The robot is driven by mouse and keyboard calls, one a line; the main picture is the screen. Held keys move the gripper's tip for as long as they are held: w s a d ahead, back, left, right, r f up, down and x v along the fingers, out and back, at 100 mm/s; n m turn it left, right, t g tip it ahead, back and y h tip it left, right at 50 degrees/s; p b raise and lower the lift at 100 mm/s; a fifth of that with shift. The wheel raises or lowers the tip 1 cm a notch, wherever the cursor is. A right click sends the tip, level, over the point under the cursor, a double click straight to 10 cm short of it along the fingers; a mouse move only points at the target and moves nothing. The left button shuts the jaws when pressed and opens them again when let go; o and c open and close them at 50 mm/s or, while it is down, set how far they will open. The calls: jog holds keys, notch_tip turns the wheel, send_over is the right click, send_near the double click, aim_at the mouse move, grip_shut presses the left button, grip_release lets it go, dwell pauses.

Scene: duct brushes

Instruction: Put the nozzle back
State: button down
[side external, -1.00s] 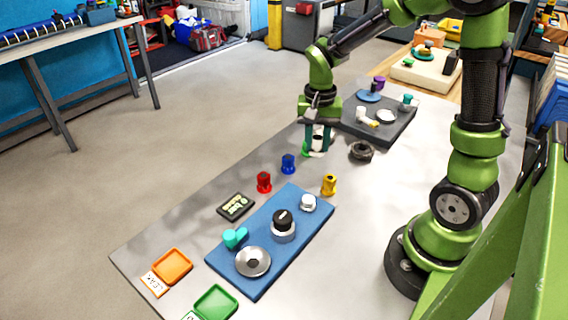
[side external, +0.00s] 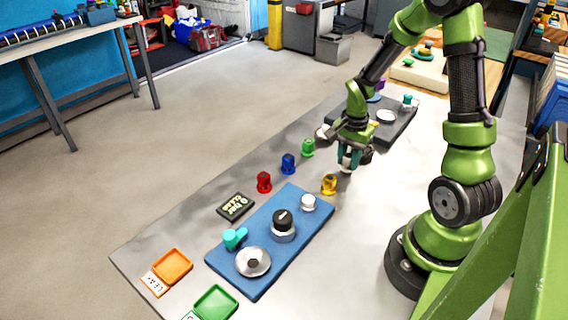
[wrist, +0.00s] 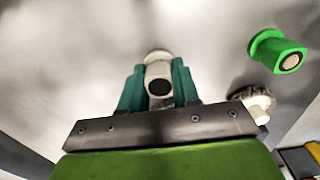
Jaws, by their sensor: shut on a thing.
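My gripper (side external: 348,160) is shut on a whitish nozzle (wrist: 159,82) with a dark round opening, seen between the teal fingers in the wrist view. In the side view its pale lower end shows just under the fingertips, close over the table; I cannot tell if it touches. A green nozzle (side external: 308,147) stands left of my gripper and shows at upper right in the wrist view (wrist: 281,52). Blue (side external: 288,163), red (side external: 264,182) and yellow (side external: 329,184) nozzles stand nearer the front.
A blue board (side external: 231,274) holds a black knob (side external: 283,220), a silver disc (side external: 253,262) and smaller pieces. A dark tray (side external: 395,132) with parts lies behind my gripper. A sign (side external: 236,207), an orange tray (side external: 172,266) and a green tray (side external: 215,302) lie nearer the front.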

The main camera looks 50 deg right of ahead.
aim_at(349, 155)
jog(key=shift+f, duration=0.35)
jog(key=shift+f, duration=0.1)
jog(key=c, duration=0.8)
grip_release()
notch_tip(349, 155, up, 12)
jog(key=s+a+r+n+t, duration=0.1)
jog(key=a+r+n+t, duration=0.1)
jog(key=a, duration=0.4)
jog(key=s+a+r+n+t+y, duration=0.1)
jog(key=s+a+r+n+t, duration=0.1)
jog(key=a+r+n, duration=0.3)
jog(key=s+a+r+n+t+y, duration=0.1)
jog(key=a+r+n+t, duration=0.2)
jog(key=a+n, duration=0.4)
jog(key=shift+s+a+r, duration=0.25)
jog(key=shift+a+r, duration=0.5)
jog(key=shift+a, duration=0.15)
